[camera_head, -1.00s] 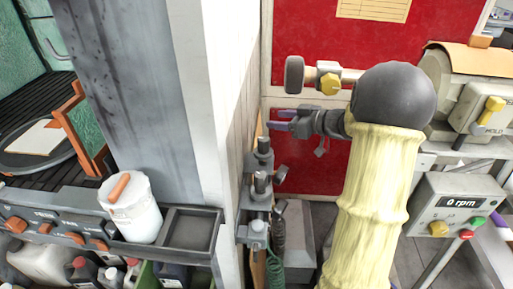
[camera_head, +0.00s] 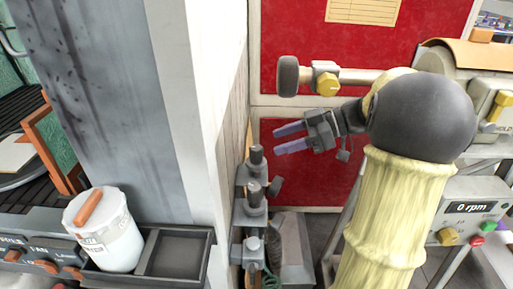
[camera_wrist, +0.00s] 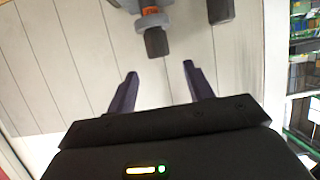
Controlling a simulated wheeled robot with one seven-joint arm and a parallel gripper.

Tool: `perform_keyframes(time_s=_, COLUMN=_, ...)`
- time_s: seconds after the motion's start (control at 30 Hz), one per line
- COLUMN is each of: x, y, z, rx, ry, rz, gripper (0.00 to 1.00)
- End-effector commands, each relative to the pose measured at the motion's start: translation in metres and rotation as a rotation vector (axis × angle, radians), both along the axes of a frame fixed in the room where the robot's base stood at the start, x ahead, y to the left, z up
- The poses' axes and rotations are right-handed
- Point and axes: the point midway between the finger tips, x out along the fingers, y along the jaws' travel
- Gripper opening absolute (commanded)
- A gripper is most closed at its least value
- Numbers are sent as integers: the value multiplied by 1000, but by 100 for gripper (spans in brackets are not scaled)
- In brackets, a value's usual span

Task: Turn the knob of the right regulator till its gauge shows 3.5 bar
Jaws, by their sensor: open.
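The regulators are mounted on the side of the white wall panel. In the head view they show as grey bodies with dark upright knobs, an upper knob (camera_head: 256,156) and a lower knob (camera_head: 254,194). My gripper (camera_head: 288,138) is open and empty, its purple fingers pointing left, a little above and to the right of the knobs. In the wrist view, one dark knob (camera_wrist: 156,42) with an orange ring lies ahead, beyond my gripper (camera_wrist: 158,78) and roughly between its fingers. A second dark knob (camera_wrist: 221,10) is at the upper right. No gauge face is readable, and I cannot tell which is the right regulator.
A grey post (camera_head: 100,100) and white panel edge (camera_head: 185,110) stand left of the regulators. A buffing machine arm with a yellow knob (camera_head: 327,83) is above my gripper, and a control box (camera_head: 470,207) is at right.

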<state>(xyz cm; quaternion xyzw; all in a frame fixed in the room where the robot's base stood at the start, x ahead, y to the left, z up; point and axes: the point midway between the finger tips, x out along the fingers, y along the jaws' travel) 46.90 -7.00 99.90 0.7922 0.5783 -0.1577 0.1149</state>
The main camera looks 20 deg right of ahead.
Motion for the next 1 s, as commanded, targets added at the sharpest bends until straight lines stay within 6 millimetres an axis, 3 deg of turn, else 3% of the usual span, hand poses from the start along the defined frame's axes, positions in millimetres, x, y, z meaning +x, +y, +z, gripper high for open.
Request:
perform_keyframes(time_s=0.5, x=18, y=58, z=-27, rx=-1, ry=-1, rz=3, gripper=52)
perform_keyframes(time_s=0.87, x=21, y=65, z=-28, rx=0, ry=0, rz=-1, gripper=52)
perform_keyframes(time_s=0.9, x=21, y=65, z=-28, rx=0, ry=-1, rz=-2, gripper=50)
perform_keyframes(time_s=1.0, x=21, y=64, z=-28, rx=0, ry=0, rz=-3, gripper=30)
